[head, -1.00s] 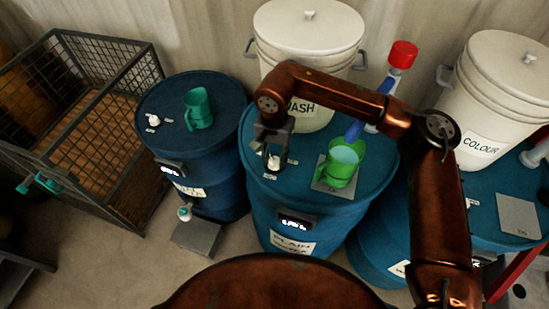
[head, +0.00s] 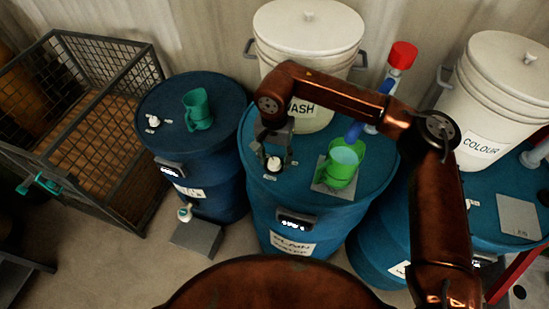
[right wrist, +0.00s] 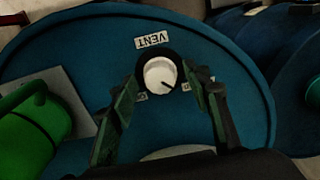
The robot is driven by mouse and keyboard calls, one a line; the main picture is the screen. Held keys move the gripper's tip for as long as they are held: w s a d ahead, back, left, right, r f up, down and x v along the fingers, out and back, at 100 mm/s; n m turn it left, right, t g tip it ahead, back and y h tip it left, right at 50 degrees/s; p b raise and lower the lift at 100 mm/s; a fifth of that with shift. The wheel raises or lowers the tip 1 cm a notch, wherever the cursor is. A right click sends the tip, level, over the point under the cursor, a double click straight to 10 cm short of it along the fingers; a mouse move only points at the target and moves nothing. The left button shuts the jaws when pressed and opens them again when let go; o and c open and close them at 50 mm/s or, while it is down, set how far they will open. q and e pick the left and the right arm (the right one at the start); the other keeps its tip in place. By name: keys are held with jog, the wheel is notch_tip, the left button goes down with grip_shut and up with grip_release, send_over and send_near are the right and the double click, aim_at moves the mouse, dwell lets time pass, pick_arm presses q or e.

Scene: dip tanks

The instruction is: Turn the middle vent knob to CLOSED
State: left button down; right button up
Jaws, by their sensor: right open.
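The middle vent knob (head: 274,163) is a small white knob on top of the middle blue drum (head: 325,215). In the right wrist view the knob (right wrist: 160,73) sits on a black base below a VENT label (right wrist: 152,40). Its dark pointer mark points to the lower right there. Two small labels beside the base are partly hidden by the fingers. My right gripper (head: 274,152) is open above the drum top. In the right wrist view its fingers (right wrist: 158,90) stand apart on either side of the knob, with visible gaps. My left gripper is out of view.
A green jug (head: 341,165) stands on a grey plate right of the knob. The white WASH bucket (head: 310,45) stands behind it. A left blue drum (head: 195,100) carries another white knob (head: 153,121) and a teal jug (head: 197,108). A wire cage (head: 130,75) is at far left.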

aim_at(274, 161)
notch_tip(274, 161, up, 12)
dwell(0.5)
dwell(0.3)
